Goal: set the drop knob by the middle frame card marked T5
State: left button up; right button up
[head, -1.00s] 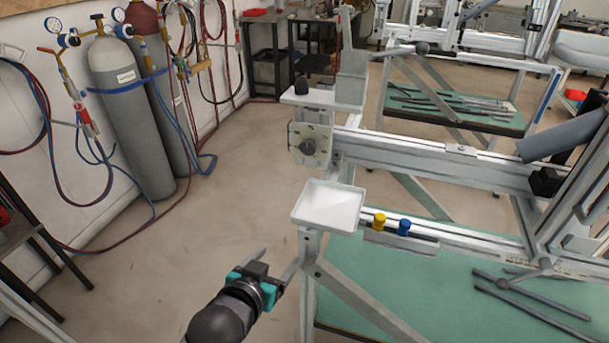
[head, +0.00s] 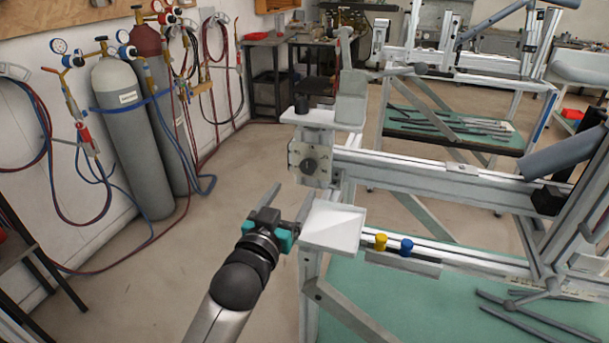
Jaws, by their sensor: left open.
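A dark round knob (head: 311,165) sits on a pale square dial plate (head: 296,155) at the left end of the frame jig's upper rail; I take it for the drop knob. Its setting and the marks on the plate are too small to read. I cannot make out a card marked T5. My left gripper (head: 289,198) is open and empty, with its fingers apart and pointing up the picture. It shows below and left of the knob, left of the white tray. My right gripper is not in view.
The empty white tray (head: 333,238) stands close beside my left gripper. A yellow knob (head: 380,242) and a blue knob (head: 406,246) sit on the lower rail. A black knob (head: 301,104) tops the shelf above the dial. Gas cylinders (head: 130,145) stand left; floor between is clear.

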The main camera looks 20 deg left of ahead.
aim_at(307, 169)
pick_arm(q)
jog(key=w+b, duration=0.1)
jog(key=w, duration=0.6)
jog(key=shift+w+d, duration=0.1)
jog(key=shift+w+b, duration=0.3)
jog(key=shift+w, duration=0.3)
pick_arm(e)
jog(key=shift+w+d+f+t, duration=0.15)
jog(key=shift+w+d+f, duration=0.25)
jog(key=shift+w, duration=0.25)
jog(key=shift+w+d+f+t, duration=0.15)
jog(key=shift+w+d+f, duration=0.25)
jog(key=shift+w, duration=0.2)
pick_arm(q)
jog(key=c, duration=0.7)
grip_shut()
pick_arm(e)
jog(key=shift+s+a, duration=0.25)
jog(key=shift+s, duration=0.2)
